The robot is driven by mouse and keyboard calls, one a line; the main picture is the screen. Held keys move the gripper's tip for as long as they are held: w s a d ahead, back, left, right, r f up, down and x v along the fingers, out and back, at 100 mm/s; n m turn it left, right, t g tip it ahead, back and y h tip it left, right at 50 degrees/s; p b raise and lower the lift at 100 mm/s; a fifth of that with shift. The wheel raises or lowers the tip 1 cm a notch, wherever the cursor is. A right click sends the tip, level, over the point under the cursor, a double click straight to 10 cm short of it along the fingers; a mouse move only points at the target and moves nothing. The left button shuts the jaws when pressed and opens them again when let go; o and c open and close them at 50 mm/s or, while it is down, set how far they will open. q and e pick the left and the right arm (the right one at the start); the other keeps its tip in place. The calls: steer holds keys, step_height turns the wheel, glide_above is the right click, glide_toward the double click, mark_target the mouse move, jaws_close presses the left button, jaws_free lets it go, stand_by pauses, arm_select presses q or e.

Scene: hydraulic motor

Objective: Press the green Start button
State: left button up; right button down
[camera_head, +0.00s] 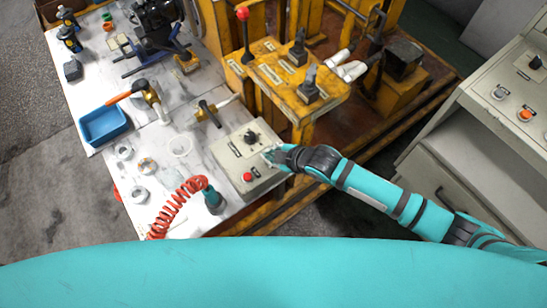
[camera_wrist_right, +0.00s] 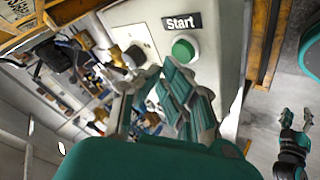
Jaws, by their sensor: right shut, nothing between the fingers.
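The control box (camera_head: 236,166) is a pale box on the right end of the white workbench, with a red button (camera_head: 248,177) and a black knob on its top. The green Start button (camera_wrist_right: 184,49) shows in the right wrist view, beside a black "Start" label (camera_wrist_right: 181,22). In the head view my right gripper hides it. My right gripper (camera_head: 272,155) is over the right part of the box, shut and empty. In the wrist view its fingertips (camera_wrist_right: 165,82) are just below the green button; I cannot tell if they touch.
A red coiled hose (camera_head: 172,208) lies left of the box. A blue tray (camera_head: 104,124) and small clear jars stand farther left. A yellow machine stand (camera_head: 290,75) with levers rises behind the box. A grey console (camera_head: 510,100) stands at the right.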

steer(key=shift+f, duration=0.65)
stand_by(0.5)
steer(key=shift+r, duration=0.1)
steer(key=shift+r+p, duration=0.7)
steer(key=shift+r, duration=0.05)
step_height(320, 180, up, 5)
steer(key=p, duration=0.5)
steer(key=shift+r, duration=0.1)
stand_by(0.3)
stand_by(0.5)
